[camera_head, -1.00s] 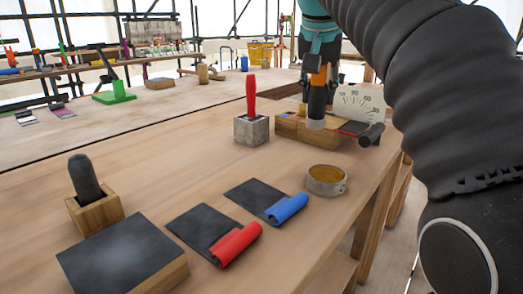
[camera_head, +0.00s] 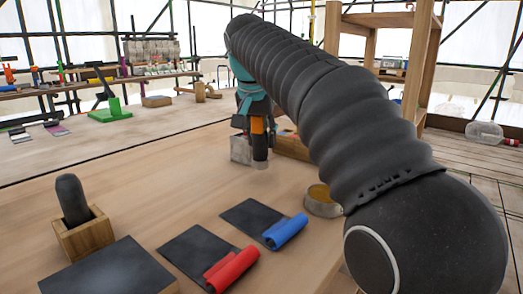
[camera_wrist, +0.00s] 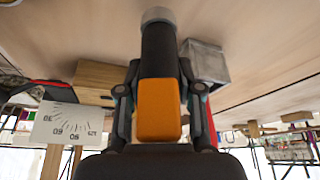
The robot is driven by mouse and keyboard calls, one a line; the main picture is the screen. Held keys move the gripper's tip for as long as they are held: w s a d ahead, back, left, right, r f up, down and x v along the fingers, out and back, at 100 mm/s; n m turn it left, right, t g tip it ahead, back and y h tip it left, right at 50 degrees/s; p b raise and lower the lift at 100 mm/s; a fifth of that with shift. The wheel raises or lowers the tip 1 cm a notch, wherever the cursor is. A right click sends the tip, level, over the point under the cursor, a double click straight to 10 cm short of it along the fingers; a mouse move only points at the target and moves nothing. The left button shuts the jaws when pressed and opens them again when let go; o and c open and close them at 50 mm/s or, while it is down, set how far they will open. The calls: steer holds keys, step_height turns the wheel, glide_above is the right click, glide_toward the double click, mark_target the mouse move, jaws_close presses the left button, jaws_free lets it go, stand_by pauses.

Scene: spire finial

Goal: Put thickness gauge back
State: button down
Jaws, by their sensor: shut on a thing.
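My gripper (camera_head: 255,112) is shut on the thickness gauge, a dark upright cylinder with an orange panel and a pale grey tip (camera_head: 260,164). In the wrist view the gauge (camera_wrist: 158,50) sits between both fingers of my gripper (camera_wrist: 155,90), tip pointing away from the palm. In the head view the tip hangs low over the table, in front of a grey cube (camera_head: 240,150); I cannot tell whether it touches the table. A wooden block (camera_head: 291,147) stands to the right, partly hidden by my arm; it also shows in the wrist view (camera_wrist: 100,80).
Red (camera_head: 232,269) and blue (camera_head: 286,231) rolls lie on dark sheets in front. A round tin (camera_head: 320,201) is partly behind my arm. A dark handle (camera_head: 72,199) stands in a wooden holder at left, behind a dark-topped block (camera_head: 105,270). The table's middle left is clear.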

mark_target(262, 149)
steer(key=shift+f+b, duration=0.3)
steer(key=shift+f, duration=1.25)
steer(key=shift+f, duration=0.1)
steer(key=c, duration=0.7)
jaws_free()
steer(key=shift+c, duration=0.2)
steer(key=p+v, duration=0.3)
steer(key=v, duration=0.9)
